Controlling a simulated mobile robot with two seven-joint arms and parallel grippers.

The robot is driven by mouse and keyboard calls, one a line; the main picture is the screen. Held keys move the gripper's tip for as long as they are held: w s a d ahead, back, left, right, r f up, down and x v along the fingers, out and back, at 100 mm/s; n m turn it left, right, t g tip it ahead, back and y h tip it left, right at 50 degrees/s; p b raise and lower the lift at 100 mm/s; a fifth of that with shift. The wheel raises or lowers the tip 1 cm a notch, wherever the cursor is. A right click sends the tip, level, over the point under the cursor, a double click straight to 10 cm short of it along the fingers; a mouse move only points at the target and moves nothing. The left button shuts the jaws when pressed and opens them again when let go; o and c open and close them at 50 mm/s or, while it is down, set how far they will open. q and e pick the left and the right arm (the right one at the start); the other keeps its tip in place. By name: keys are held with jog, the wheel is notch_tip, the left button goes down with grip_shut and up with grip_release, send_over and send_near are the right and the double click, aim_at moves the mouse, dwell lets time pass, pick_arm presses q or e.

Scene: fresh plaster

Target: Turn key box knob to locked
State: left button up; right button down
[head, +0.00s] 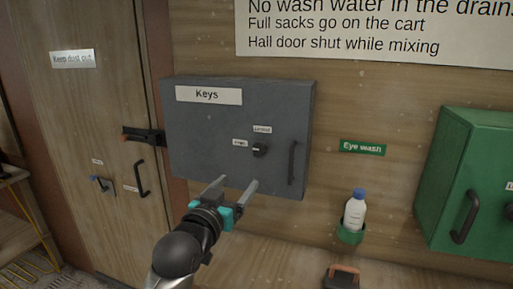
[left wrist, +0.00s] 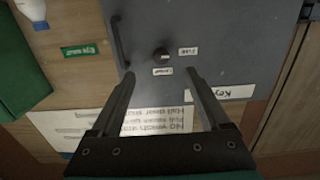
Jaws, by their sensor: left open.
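The grey key box (head: 215,140) hangs on the wooden wall with a "Keys" label on its door. Its small black knob (head: 259,150) sits right of the door's middle, with one small label above it and one to its left. A dark handle (head: 292,163) is at the door's right side. My left gripper (head: 234,183) is open and empty, below and left of the knob, in front of the box's lower edge. In the left wrist view the picture is upside down; the knob (left wrist: 161,56) shows beyond the open fingers (left wrist: 160,75). My right gripper is not in view.
A wooden door (head: 100,150) with a lever and handle is at the left. A green box (head: 470,180) and a bottle (head: 355,210) in a green holder are at the right. A bench (head: 270,240) runs below. The space before the key box is clear.

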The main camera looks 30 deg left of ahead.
pick_arm(q)
jog(key=r, duration=0.2)
jog(key=p, duration=0.1)
send_near(259, 150)
jog(key=x, duration=0.8)
jog(key=shift+c, duration=0.4)
grip_shut()
dwell(0.4)
dwell(0.3)
